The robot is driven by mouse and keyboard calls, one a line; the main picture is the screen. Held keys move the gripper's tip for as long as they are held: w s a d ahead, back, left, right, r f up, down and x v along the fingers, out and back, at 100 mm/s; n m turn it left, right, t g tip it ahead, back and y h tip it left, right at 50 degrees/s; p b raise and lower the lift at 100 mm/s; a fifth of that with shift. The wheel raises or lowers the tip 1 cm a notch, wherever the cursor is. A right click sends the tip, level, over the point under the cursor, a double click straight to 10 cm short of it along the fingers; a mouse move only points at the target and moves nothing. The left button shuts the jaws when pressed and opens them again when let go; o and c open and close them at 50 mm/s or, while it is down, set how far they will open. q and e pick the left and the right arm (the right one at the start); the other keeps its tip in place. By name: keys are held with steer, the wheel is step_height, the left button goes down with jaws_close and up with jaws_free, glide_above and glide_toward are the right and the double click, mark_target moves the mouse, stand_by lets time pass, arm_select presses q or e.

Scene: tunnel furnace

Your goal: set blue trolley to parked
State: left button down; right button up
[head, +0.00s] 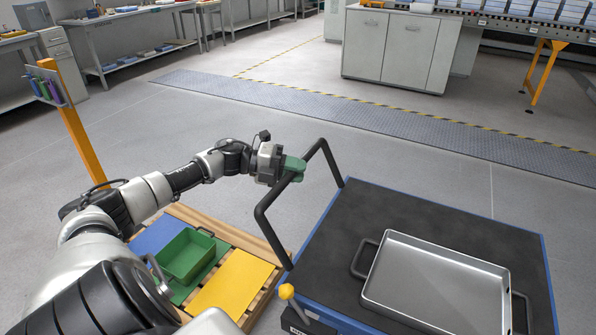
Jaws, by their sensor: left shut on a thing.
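The blue trolley (337,224) stands at the right front, with a black mat top and a blue rim. Its black push handle (270,232) rises along its left side. My left gripper (292,170) is shut on the handle's upper bar, near the middle of the bar. The green fingers hide that part of the bar. A yellow knob (286,291) sits at the trolley's near left corner. A metal tray (438,262) with black side grips lies on the trolley top. My right gripper is not in view.
A wooden pallet (188,212) with blue, green and yellow sheets and a green bin (187,256) lies left of the trolley. An orange post (78,138) stands at the left. Beyond, the floor is clear up to a grey cabinet (400,50) and workbenches (130,40).

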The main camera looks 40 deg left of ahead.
arm_select(q)
steer(key=c, duration=1)
jaws_free()
steer(key=shift+s+a, duration=0.1)
steer(key=shift+a, duration=0.15)
steer(key=shift+o, duration=0.2)
steer(key=shift+s+a, duration=0.2)
steer(key=shift+a, duration=0.05)
steer(key=v, duration=1)
steer(key=shift+p, duration=0.4)
